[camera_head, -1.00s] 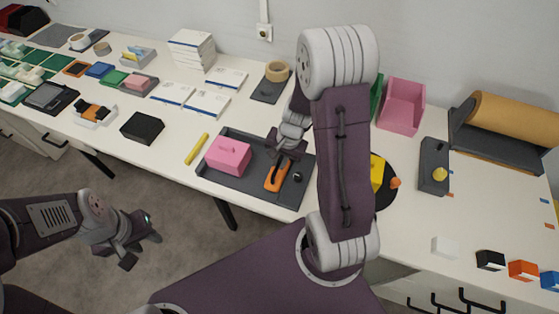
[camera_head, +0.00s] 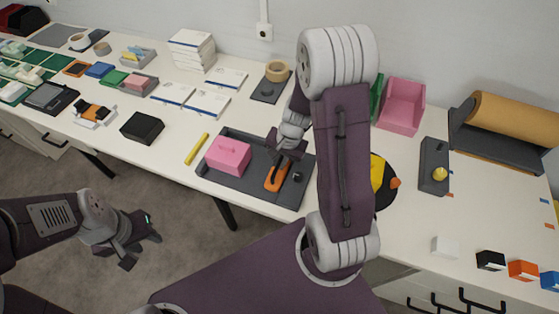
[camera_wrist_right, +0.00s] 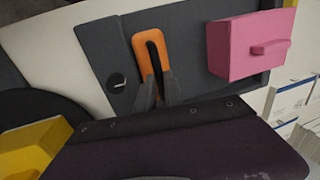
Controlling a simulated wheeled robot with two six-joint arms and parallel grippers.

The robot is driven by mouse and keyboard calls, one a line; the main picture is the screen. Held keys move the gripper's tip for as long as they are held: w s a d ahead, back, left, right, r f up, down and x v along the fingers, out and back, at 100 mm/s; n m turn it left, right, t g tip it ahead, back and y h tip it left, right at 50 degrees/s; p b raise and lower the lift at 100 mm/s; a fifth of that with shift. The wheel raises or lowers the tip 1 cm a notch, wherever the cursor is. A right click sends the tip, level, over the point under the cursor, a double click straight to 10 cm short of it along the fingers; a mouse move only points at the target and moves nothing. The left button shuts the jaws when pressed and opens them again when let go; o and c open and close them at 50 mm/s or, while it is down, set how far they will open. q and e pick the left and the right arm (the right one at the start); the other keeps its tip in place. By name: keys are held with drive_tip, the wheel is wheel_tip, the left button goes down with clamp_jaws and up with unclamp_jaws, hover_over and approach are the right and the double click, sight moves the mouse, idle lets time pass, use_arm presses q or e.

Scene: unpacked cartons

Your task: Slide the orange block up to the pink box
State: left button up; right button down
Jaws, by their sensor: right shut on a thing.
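The orange block (camera_head: 272,184) lies in a dark grey tray (camera_head: 237,188) on the table, to the right of the pink box (camera_head: 228,156), with a gap between them. In the right wrist view the orange block (camera_wrist_right: 146,38) shows a dark middle, and the pink box (camera_wrist_right: 245,50) with its small handle stands to its right. My right gripper (camera_head: 283,160) points down at the block and is shut on it; its fingers (camera_wrist_right: 157,92) hide the block's near part. My left gripper (camera_head: 142,247) is open and empty, off the table's front edge.
A small black knob (camera_head: 297,177) is in the tray right of the block. A yellow stick (camera_head: 196,149) and a black box (camera_head: 142,127) lie left of the tray. A yellow object (camera_head: 377,172) on a black disc stands to the right, partly behind my arm.

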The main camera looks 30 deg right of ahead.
drive_tip(key=shift+w+r, duration=0.15)
drive_tip(key=w+a+p, duration=0.2)
drive_tip(key=w, duration=0.1)
drive_tip(key=w+a+p, duration=0.3)
drive_tip(key=shift+w+a+r, duration=0.15)
drive_tip(key=shift+w+a+f, duration=0.2)
drive_tip(key=shift+w, duration=0.1)
drive_tip(key=c, duration=1.5)
unclamp_jaws()
drive_tip(key=shift+s, duration=0.1)
drive_tip(key=shift+o, duration=0.2)
drive_tip(key=shift+d, duration=0.1)
drive_tip(key=shift+s, duration=0.1)
